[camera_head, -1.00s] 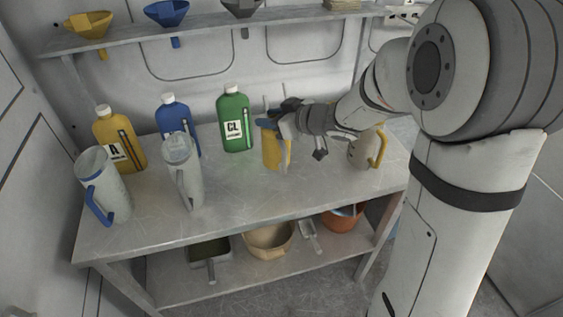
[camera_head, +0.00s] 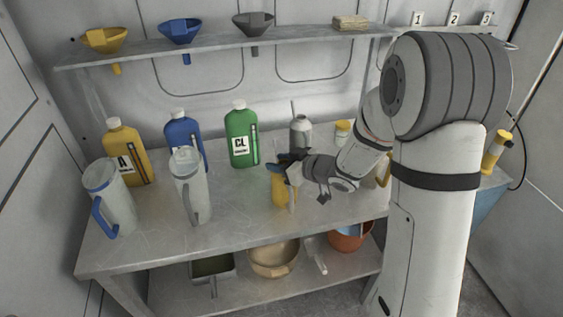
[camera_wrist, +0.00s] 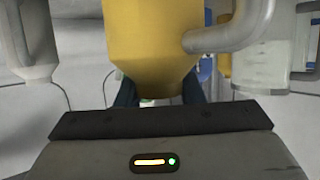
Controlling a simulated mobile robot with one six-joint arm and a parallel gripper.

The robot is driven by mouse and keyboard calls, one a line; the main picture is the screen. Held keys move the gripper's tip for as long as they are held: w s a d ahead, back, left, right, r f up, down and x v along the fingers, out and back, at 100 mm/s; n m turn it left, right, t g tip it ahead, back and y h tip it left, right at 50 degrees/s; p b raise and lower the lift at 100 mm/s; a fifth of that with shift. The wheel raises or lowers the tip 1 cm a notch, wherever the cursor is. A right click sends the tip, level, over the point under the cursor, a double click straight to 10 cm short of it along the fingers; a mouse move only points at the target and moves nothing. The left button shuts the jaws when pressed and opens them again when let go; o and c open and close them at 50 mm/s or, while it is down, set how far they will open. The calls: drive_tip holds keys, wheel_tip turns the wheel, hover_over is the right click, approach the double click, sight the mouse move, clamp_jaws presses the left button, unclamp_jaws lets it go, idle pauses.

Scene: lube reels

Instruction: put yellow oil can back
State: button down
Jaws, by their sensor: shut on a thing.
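The yellow oil can (camera_head: 281,188) is in my gripper (camera_head: 286,170) over the middle of the workbench (camera_head: 240,215), right of the green CL jug. My gripper is shut on it, reaching in from the right. In the wrist view the yellow oil can (camera_wrist: 150,45) fills the upper middle, with a grey tube or spout to its right. The wrist view shows only the dark fingers' lower parts (camera_wrist: 158,92) on either side of it. I cannot tell whether its base touches the bench.
Yellow (camera_head: 127,155), blue (camera_head: 184,135) and green (camera_head: 242,135) jugs stand at the back left. Two pale pitchers (camera_head: 112,200) (camera_head: 190,188) stand in front. A grey metal can (camera_head: 300,132) stands behind my gripper. Funnels hang on the upper shelf (camera_head: 215,48). The bench's front middle is clear.

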drive_tip(key=c, duration=1)
unclamp_jaws()
drive_tip(key=shift+f, duration=0.1)
drive_tip(key=shift+o, duration=0.2)
drive_tip(key=s+d+r+m+t+h, duration=0.1)
drive_tip(key=s+d+r+m+h, duration=0.15)
drive_tip(key=d, duration=0.35)
drive_tip(key=s+d+r+m+t+h, duration=0.1)
drive_tip(key=d+r+h, duration=0.3)
drive_tip(key=d, duration=0.3)
drive_tip(key=s+d+r+m+t+h, duration=0.1)
drive_tip(key=s+d+r+m+h, duration=0.15)
drive_tip(key=d, duration=0.35)
drive_tip(key=s+a+m+g+h, duration=0.1)
drive_tip(key=s+m+g, duration=0.3)
drive_tip(key=s, duration=1.6)
drive_tip(key=g, duration=0.4)
drive_tip(key=shift+s+a+m+h, duration=0.3)
drive_tip(key=shift+s+a+h, duration=0.1)
drive_tip(key=shift+r, duration=0.1)
